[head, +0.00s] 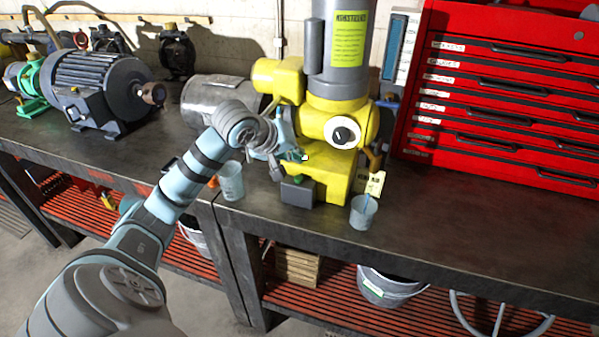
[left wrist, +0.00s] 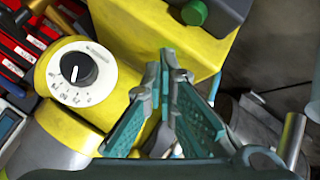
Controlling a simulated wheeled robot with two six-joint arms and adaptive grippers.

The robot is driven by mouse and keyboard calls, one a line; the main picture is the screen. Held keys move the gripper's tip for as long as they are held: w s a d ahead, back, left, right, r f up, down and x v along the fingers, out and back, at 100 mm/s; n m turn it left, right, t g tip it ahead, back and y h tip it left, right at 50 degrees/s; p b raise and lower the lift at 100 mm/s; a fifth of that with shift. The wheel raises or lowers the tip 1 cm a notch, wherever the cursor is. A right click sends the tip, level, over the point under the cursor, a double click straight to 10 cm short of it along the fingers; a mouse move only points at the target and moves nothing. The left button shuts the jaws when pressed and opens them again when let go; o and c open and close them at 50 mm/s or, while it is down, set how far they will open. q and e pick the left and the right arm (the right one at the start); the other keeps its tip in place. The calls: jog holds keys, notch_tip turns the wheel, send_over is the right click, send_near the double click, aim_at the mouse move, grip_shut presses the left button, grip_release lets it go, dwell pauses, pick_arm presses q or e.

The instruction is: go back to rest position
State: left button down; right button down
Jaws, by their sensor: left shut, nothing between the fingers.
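My left arm reaches in from the lower left in the head view. Its gripper (head: 292,156) is in front of the yellow machine (head: 322,180), close to its lower body; I cannot tell whether it touches. In the left wrist view the gripper's two teal fingers (left wrist: 165,72) come together at the tips, shut and empty. The yellow machine (left wrist: 140,38) fills much of that view, with its black and white dial (left wrist: 75,68) left of the fingers and a green button (left wrist: 194,12) above. My right gripper is in neither view.
The machine stands on a dark workbench (head: 470,235). A small cup (head: 363,212) and a pale tag (head: 375,183) are at its right, another cup (head: 231,181) at its left. A red tool chest (head: 450,90) stands behind right, a grey motor (head: 95,85) far left. The right bench front is clear.

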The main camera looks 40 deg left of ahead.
pick_arm(q)
notch_tip(320, 180, up, 4)
jog(key=shift+d+f+p, duration=0.1)
jog(key=shift+f+p, duration=0.1)
jog(key=shift+p, duration=0.75)
jog(key=shift+f, duration=0.1)
